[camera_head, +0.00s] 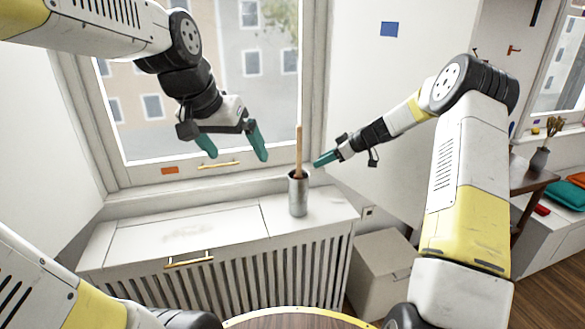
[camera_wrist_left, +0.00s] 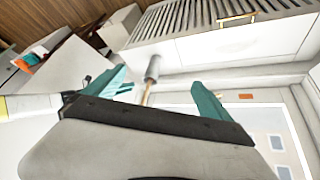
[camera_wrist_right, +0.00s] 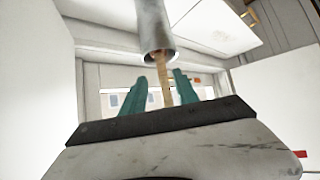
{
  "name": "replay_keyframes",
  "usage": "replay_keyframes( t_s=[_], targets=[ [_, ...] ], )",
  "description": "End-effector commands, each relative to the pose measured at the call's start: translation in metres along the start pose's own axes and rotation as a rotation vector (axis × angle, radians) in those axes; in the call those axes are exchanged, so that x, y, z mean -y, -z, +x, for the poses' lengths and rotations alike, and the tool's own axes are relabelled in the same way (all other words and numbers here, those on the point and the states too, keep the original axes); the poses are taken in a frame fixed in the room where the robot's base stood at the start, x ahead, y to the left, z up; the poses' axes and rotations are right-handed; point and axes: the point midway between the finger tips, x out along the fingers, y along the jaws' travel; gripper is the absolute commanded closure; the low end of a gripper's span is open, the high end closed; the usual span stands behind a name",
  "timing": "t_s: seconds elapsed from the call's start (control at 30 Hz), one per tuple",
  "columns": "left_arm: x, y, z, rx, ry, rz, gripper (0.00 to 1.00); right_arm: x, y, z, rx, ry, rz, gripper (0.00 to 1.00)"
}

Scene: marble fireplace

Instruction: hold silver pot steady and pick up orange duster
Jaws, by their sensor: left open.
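The silver pot (camera_head: 298,196) stands upright on the white radiator cover below the window. A wooden handle (camera_head: 299,146), apparently the duster's, rises from it; no orange part shows clearly. My left gripper (camera_head: 236,152) is open and empty, up and to the left of the pot. In the left wrist view the pot (camera_wrist_left: 153,68) and handle (camera_wrist_left: 147,93) appear between its fingers, farther off. My right gripper (camera_head: 325,158) is just right of the handle, above rim height. In the right wrist view its fingers are apart, with the handle (camera_wrist_right: 166,92) seen between them, below the pot (camera_wrist_right: 153,25).
The radiator cover (camera_head: 190,232) has free room left of the pot. The window frame (camera_head: 312,100) rises behind.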

Motion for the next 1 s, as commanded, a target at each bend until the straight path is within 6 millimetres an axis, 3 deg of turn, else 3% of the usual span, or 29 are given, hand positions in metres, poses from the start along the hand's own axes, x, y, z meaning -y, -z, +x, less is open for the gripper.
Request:
replay_keyframes(
  t_s=[0.2,0.5,0.73,1.0],
  targets=[
    [0.008,0.067,0.051,0.041,-0.021,0.121,0.06,0.0,0.0,0.0,0.0,0.0,0.0,0.64],
    [0.015,0.136,0.148,0.085,-0.061,0.281,0.06,0.0,0.0,0.0,0.001,0.0,0.0,0.64],
    [0.017,0.168,0.24,0.113,-0.101,0.397,0.06,0.0,0.0,0.0,0.001,0.0,0.001,0.64],
    [0.016,0.179,0.344,0.135,-0.144,0.509,0.06,0.0,0.0,0.0,0.001,0.0,0.001,0.64]
  ],
)
